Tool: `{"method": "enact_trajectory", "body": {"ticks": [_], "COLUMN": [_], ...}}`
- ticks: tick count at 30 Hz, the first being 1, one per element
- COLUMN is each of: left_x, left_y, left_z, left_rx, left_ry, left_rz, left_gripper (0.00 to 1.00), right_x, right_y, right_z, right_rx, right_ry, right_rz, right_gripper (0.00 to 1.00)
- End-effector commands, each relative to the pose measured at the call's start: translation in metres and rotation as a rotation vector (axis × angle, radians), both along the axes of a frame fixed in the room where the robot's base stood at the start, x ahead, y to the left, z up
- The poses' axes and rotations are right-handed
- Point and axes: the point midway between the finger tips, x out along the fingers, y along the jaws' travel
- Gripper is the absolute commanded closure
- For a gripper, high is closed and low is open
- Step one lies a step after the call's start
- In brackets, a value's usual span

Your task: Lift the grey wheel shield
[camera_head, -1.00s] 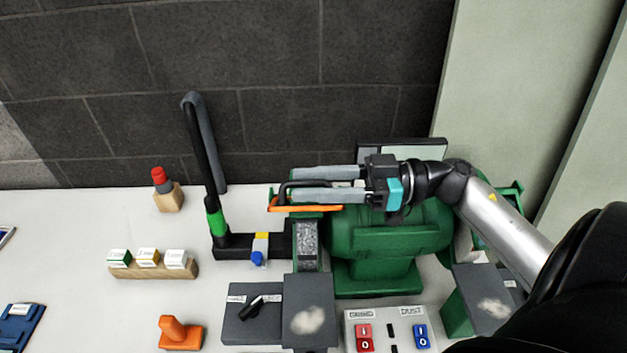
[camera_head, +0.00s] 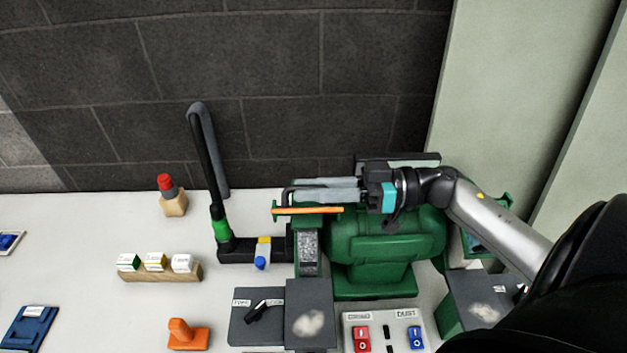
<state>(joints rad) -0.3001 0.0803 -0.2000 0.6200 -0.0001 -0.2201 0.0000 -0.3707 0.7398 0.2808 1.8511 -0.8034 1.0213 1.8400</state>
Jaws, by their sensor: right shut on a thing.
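A green bench grinder (camera_head: 385,240) stands on the table, with a grey wheel (camera_head: 308,250) at its left end. Above that wheel is the wheel shield, with an orange edge (camera_head: 308,211) and a black handle (camera_head: 286,194). My right gripper (camera_head: 310,188) reaches in from the right and is shut on the shield's handle. Its two fingers lie close together, and the exact contact is partly hidden. The orange edge looks nearly level. My left gripper is not in view.
A black hose with a green collar (camera_head: 219,228) rises left of the wheel. Grey rests (camera_head: 308,308) and a switch panel (camera_head: 398,340) stand in front. A wooden box holder (camera_head: 160,272) and orange stamp-like object (camera_head: 188,335) are further left.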

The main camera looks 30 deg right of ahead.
Motion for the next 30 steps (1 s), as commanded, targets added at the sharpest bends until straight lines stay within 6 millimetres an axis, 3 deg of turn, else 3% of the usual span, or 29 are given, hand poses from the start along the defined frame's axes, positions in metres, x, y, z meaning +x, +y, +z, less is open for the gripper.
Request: {"method": "enact_trajectory", "body": {"ticks": [1,6,19,20,21,25,30], "left_x": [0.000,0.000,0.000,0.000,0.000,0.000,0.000], "left_y": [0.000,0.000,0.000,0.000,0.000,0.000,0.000], "left_z": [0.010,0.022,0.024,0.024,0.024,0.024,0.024], "left_rx": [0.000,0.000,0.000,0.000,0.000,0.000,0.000], "left_ry": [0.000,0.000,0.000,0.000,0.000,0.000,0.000], "left_rz": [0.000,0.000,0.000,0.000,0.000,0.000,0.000], "left_gripper": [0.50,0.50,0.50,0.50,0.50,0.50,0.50], "right_x": [0.003,0.007,0.009,0.009,0.009,0.009,0.008], "right_y": [-0.003,-0.006,-0.007,-0.007,-0.007,-0.007,-0.006], "right_z": [0.003,0.003,-0.001,-0.001,-0.001,0.000,0.001], "right_rx": [0.006,0.039,0.052,0.052,0.052,0.053,0.054], "right_ry": [0.024,0.079,0.102,0.102,0.102,0.101,0.099], "right_rz": [-0.005,-0.006,-0.009,-0.009,-0.009,-0.008,-0.006], "right_gripper": [0.99,0.99,0.99,0.75,0.70,0.56,0.55]}}
